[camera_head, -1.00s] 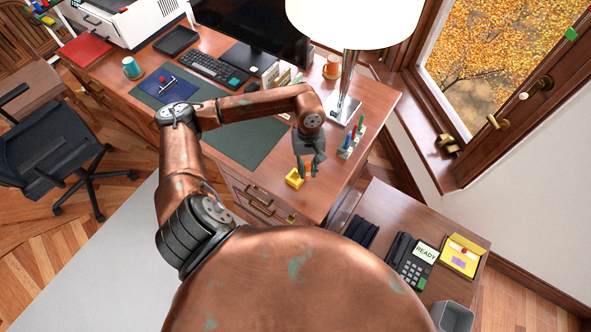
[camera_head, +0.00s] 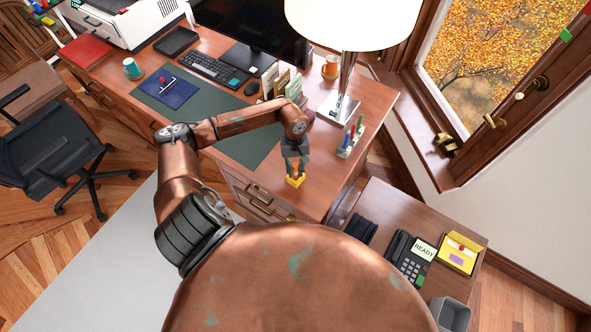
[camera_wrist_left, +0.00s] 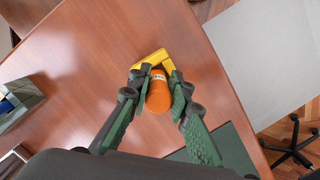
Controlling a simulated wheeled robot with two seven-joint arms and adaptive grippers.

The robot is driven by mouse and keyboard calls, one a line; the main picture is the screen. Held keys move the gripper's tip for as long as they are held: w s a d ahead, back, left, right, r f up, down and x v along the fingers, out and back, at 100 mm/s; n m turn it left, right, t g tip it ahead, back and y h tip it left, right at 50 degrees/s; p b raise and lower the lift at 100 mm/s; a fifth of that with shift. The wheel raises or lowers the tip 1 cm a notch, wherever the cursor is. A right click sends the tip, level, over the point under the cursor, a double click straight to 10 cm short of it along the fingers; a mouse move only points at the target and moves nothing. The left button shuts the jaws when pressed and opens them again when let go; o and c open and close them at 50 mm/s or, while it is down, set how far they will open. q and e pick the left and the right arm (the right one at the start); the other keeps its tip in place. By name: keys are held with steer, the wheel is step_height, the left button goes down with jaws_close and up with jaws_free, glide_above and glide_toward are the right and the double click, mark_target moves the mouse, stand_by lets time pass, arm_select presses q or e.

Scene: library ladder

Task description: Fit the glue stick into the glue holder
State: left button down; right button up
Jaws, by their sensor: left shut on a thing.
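The orange glue stick (camera_wrist_left: 159,95) is held between the fingers of my left gripper (camera_head: 296,166), which is shut on it. The yellow glue holder (camera_head: 296,182) stands on the desk near its front right corner. In the head view the stick is right above the holder, its lower end close to it. In the wrist view the yellow holder (camera_wrist_left: 155,60) shows just beyond the stick, partly covered by it and the fingertips. I cannot tell whether the stick's end is inside the holder. My right gripper is not in view.
A rack with coloured pens (camera_head: 350,140) stands right of the gripper, near the lamp base (camera_head: 338,107). A green desk mat (camera_head: 245,145) lies to the left. A lower side table holds a phone (camera_head: 408,258). The desk's front edge is close to the holder.

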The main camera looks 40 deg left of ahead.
arm_select(q)
steer(key=shift+f, duration=0.15)
steer(key=c, duration=1.8)
jaws_free()
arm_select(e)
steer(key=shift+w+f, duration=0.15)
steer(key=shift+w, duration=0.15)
arm_select(q)
steer(key=shift+o, duration=0.2)
steer(key=shift+r, duration=0.2)
steer(key=r, duration=0.4)
steer(key=w+a+r+b, duration=0.1)
steer(key=r, duration=0.6)
steer(key=shift+w+a+r, duration=0.15)
steer(key=shift+r, duration=0.25)
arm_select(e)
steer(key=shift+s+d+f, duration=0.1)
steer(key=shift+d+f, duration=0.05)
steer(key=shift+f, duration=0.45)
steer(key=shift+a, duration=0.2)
